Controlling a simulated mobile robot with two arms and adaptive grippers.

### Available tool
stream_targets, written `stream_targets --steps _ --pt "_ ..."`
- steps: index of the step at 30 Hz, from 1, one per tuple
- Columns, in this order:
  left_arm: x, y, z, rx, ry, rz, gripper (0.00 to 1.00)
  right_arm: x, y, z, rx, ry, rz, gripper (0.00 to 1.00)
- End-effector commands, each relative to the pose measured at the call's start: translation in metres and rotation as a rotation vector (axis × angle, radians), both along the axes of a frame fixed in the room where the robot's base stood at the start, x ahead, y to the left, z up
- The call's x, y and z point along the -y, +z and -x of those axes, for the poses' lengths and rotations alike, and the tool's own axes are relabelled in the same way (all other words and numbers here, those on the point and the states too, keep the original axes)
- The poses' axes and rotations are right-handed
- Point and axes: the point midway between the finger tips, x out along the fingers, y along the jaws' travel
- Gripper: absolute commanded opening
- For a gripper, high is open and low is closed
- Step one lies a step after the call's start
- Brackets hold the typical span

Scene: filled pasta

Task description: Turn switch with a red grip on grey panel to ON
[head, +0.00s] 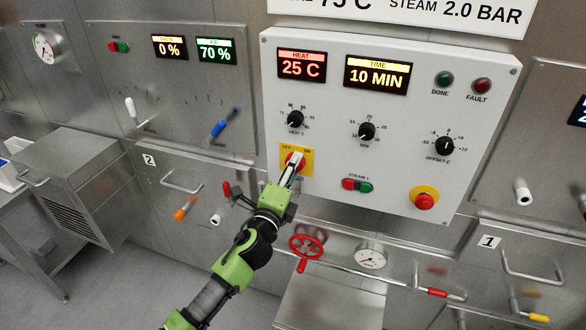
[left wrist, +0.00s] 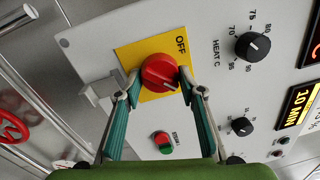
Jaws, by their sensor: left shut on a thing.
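The switch with a red grip (left wrist: 160,72) sits on a yellow square plate (left wrist: 140,55) on the grey panel (head: 430,100). In the head view the plate reads OFF at its upper left and ON at its upper right, and the red grip is mostly hidden behind my gripper. My left gripper (head: 295,163) reaches up to the switch from below. In the left wrist view its two fingers stand on either side of the red grip, shut on it. The OFF word shows there beside the grip. Which word the grip points to is hard to tell. My right gripper is not in view.
Dark knobs (head: 295,119) sit above the switch. A red and green button pair (head: 357,185) and a red button on yellow (head: 425,201) lie to the right. Below are a red valve wheel (head: 306,247) and a gauge (head: 370,256). A blue-handled lever (head: 218,129) is on the left.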

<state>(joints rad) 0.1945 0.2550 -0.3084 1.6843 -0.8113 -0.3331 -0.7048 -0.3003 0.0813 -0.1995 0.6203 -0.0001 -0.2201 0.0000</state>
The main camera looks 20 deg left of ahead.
Motion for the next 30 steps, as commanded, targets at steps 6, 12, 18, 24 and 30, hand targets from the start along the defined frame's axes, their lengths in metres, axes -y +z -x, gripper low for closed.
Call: stream_targets --steps 6,12,18,24,30 --pt "0.000 -0.001 0.000 -0.001 0.000 -0.005 0.15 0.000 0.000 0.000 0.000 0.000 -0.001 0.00" --pt "0.000 -0.001 0.000 -0.001 0.001 -0.005 0.53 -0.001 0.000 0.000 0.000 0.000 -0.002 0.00" --pt "0.000 -0.001 0.000 -0.001 0.000 -0.003 0.53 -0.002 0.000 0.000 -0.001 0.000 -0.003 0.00" --pt "0.000 -0.002 0.005 -0.002 0.001 -0.002 0.53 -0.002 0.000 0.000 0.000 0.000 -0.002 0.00" --pt "-0.001 -0.004 0.034 -0.003 0.000 -0.002 0.53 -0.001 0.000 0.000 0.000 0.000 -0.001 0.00"
